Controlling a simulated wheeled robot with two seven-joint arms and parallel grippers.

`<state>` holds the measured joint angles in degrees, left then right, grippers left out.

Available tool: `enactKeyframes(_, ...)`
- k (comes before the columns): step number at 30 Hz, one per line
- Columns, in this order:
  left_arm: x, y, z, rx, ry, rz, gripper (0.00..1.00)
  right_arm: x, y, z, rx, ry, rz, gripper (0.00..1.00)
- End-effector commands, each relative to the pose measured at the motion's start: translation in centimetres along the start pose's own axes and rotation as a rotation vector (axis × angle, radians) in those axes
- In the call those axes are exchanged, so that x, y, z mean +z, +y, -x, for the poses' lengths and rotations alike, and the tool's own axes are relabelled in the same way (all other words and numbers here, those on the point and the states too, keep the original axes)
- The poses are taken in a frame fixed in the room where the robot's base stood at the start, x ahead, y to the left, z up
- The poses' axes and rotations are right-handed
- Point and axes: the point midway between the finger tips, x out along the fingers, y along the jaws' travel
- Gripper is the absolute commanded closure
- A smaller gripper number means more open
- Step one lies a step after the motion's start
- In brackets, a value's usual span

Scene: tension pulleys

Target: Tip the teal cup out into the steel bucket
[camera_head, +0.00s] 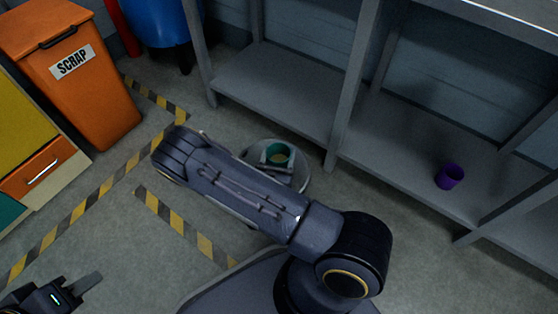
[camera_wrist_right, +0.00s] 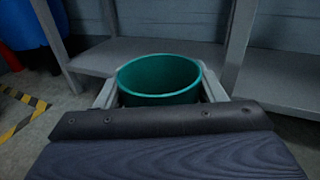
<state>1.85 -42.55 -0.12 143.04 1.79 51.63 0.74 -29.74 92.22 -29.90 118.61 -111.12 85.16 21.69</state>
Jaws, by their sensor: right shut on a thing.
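The teal cup (camera_head: 279,151) is held between the fingers of my right gripper (camera_head: 277,158). It also shows in the right wrist view (camera_wrist_right: 158,82), mouth up, with a finger on each side. A paler patch shows inside it in the head view; I cannot tell what it is. The steel bucket (camera_head: 303,174) is a round grey shape behind and below the cup, partly hidden by my right arm and gripper. I cannot tell the height of the cup over it. My left gripper (camera_head: 88,286) is at the lower left corner, partly cut off, away from both.
Grey shelving (camera_head: 285,92) stands along the back and right, with a purple cup (camera_head: 449,177) on its lower shelf. An orange scrap bin (camera_head: 80,85), a blue barrel (camera_head: 160,22) and a drawer cabinet (camera_head: 40,170) stand at the left. Striped floor (camera_head: 178,222) between is clear.

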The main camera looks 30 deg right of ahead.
Motion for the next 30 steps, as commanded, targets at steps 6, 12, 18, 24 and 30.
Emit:
enactKeyframes(6, -0.5, 0.5, 1.0, 0.000, 0.000, 0.000, 0.64, -0.5, -0.4, 0.1, 0.001, 0.076, 0.179, 0.63)
enactKeyframes(12, -1.1, 1.0, 2.1, 0.000, 0.001, 0.000, 0.64, -1.9, -0.7, 0.3, 0.005, 0.210, 0.499, 0.63)
enactKeyframes(18, -1.8, 1.6, 3.5, 0.000, 0.000, 0.000, 0.64, -2.5, -0.9, 0.4, 0.008, 0.332, 0.792, 0.63)
enactKeyframes(24, -2.2, 2.0, 4.3, 0.000, 0.000, 0.000, 0.64, -3.2, -1.1, 0.5, 0.010, 0.439, 1.048, 0.63)
enactKeyframes(30, -2.3, 2.1, 4.6, 0.000, 0.000, 0.000, 0.64, -3.7, -1.2, 0.5, 0.013, 0.513, 1.226, 0.63)
